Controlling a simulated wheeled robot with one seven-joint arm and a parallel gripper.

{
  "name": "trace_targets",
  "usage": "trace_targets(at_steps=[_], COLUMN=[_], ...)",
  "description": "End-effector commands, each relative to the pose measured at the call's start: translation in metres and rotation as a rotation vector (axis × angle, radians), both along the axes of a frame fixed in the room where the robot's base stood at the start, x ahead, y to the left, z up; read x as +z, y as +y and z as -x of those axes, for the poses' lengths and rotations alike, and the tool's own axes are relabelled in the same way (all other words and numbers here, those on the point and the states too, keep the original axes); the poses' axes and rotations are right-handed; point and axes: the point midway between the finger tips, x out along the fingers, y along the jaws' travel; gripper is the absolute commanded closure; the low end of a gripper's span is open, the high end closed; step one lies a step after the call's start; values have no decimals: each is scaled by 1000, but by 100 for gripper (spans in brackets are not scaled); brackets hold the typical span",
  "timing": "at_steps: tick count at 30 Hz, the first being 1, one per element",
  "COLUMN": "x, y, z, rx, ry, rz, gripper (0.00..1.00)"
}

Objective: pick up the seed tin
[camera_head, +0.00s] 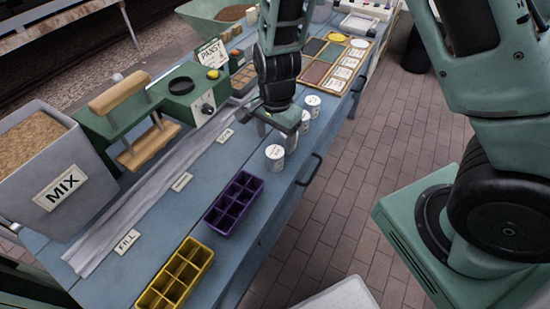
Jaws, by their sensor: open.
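Several small white labelled tins stand upright near the right edge of the blue bench. A second tin (304,121) and a third tin (312,104) stand farther back. The labels are too small to read, so I cannot tell which one is the seed tin. My gripper (277,134) is open and points down over the bench, just behind the nearest tin and left of the second. I cannot tell its exact height or whether it touches a tin.
A purple cell tray (234,203) and a yellow cell tray (176,277) lie toward the front of the blue bench (190,215). A green press (150,110) and a grey MIX bin (55,170) stand left. A black handle (311,170) sticks out from the bench's right side.

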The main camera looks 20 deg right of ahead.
Motion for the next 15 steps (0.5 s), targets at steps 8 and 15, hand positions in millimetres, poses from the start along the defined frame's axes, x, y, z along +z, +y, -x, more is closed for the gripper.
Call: trace_targets(at_steps=[8, 15], x=[-21, -54], y=[1, 3], z=[3, 6], rx=[0, 0], ry=[4, 1], rz=[0, 0], gripper=[30, 30])
